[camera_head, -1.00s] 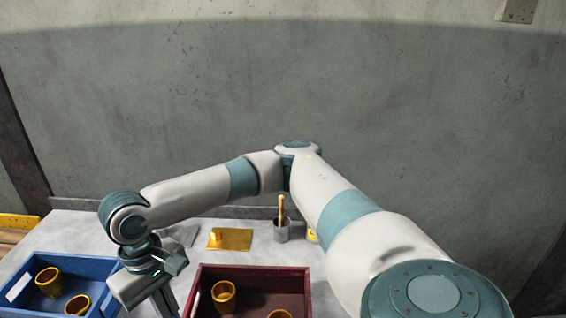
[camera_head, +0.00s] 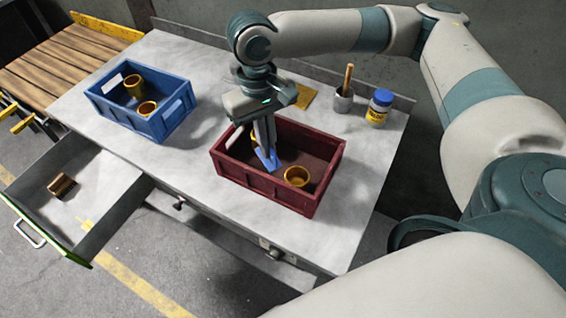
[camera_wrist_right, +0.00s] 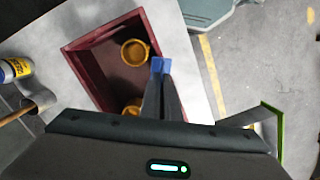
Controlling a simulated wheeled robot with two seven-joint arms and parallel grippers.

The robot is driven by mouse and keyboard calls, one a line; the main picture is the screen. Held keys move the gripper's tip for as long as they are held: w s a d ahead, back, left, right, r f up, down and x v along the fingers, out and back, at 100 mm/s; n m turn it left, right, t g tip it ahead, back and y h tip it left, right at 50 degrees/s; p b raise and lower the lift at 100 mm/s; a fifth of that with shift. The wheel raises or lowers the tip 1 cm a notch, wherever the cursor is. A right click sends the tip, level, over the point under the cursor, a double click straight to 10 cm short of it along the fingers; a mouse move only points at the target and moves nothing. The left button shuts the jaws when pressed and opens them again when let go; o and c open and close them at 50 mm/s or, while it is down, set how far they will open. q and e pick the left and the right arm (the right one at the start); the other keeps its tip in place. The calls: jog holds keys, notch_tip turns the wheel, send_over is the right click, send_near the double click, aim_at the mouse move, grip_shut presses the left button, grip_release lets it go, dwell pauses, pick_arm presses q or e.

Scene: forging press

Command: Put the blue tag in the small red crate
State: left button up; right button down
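The blue tag (camera_head: 269,160) is pinched between the fingertips of my right gripper (camera_head: 266,146). In the right wrist view the tag (camera_wrist_right: 160,65) sticks out past the nearly closed fingers (camera_wrist_right: 162,85). The red crate (camera_head: 262,189) stands on the grey table, and the gripper points down over its inside. I cannot tell whether the tag touches the crate floor. A brass cup (camera_head: 297,176) sits in the crate to the right of the tag, and another is partly hidden behind the fingers. My left gripper is not in view.
A blue crate (camera_head: 118,119) with two brass cups stands to the left. A grey pot (camera_head: 343,100) with a wooden handle and a blue-capped bottle (camera_head: 378,107) stand behind the red crate. An open drawer (camera_head: 118,202) juts out front left, holding a small brown object (camera_head: 62,186).

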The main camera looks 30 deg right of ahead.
dwell(0.3)
jog(key=n, duration=0.2)
jog(key=f+n, duration=0.1)
jog(key=w+n, duration=0.1)
jog(key=n, duration=0.1)
jog(key=shift+w+d+f+n+h, duration=0.1)
jog(key=shift+d+f+n+h, duration=0.1)
jog(key=shift+n+h, duration=0.1)
jog(key=n, duration=0.2)
jog(key=f+n, duration=0.1)
jog(key=n, duration=0.1)
jog(key=w+d+n+p, duration=0.1)
jog(key=n, duration=0.1)
jog(key=shift+w+f+n+t+h, duration=0.1)
jog(key=shift+f+n+t+h, duration=0.2)
jog(key=shift+f+t, duration=0.1)
jog(key=f+n, duration=0.1)
jog(key=n, duration=0.3)
jog(key=w+d+n+t, duration=0.1)
jog(key=n, duration=0.3)
jog(key=d+f+n, duration=0.1)
jog(key=n, duration=0.3)
jog(key=shift+w+f+p, duration=0.3)
jog(key=shift+w, duration=0.05)
jog(key=shift+f+p, duration=0.7)
jog(key=shift+f, duration=2.45)
